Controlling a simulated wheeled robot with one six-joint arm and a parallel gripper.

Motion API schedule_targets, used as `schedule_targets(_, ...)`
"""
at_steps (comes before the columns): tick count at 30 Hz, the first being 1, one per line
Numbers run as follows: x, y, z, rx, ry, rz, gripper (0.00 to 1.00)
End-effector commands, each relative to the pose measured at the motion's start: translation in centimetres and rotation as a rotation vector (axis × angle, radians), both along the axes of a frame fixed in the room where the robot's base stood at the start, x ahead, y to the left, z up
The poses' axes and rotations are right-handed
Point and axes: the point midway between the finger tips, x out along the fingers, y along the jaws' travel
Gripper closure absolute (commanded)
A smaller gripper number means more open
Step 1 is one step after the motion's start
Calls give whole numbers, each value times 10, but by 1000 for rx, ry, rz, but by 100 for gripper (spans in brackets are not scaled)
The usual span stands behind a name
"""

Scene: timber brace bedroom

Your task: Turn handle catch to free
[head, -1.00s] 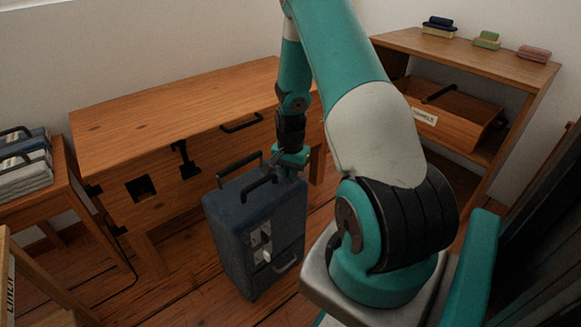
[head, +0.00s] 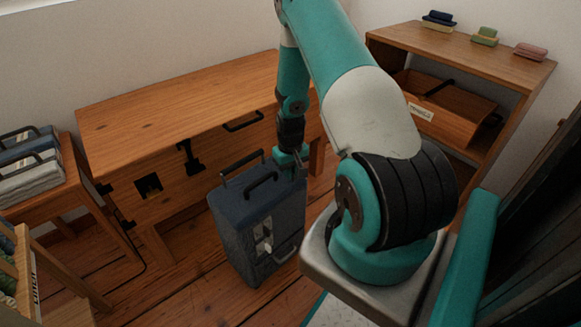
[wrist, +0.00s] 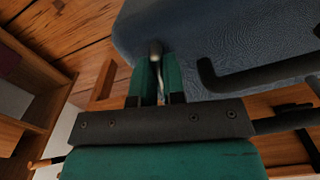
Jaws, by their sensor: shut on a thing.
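A dark blue case (head: 240,225) stands upright on the floor, with black handles on top (head: 262,180) and pale metal fittings (head: 264,237) on its front. My gripper (head: 294,163) is at the case's upper right edge. In the wrist view, my gripper (wrist: 156,70) is shut on a small rounded metal catch (wrist: 155,47) beside the blue case wall (wrist: 220,35). A black handle (wrist: 265,75) shows right of the fingers. Most of the catch is hidden between the fingers, so its exact turn cannot be told.
A wooden desk (head: 190,95) stands behind the case. A side table (head: 75,195) with folded cloths (head: 25,165) is at left. A shelf (head: 470,50) with an open drawer (head: 440,112) is at right. Some floor at front left is clear.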

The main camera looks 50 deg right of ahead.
Motion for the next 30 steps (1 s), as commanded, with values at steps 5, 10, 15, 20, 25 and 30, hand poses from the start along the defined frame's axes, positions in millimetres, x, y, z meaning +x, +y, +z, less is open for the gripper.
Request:
schedule_targets(5, 0, 0, 1, 0, 1, 100, 100)
schedule_targets(10, 0, 0, 1, 0, 0, 163, 100)
schedule_targets(15, 0, 0, 1, -1, 0, 194, 100)
schedule_targets(20, 0, 0, 0, -1, -1, 203, 100)
schedule_targets(25, 0, 0, 0, -1, -1, 203, 100)
schedule_targets(30, 0, 0, 0, -1, -1, 202, 78)
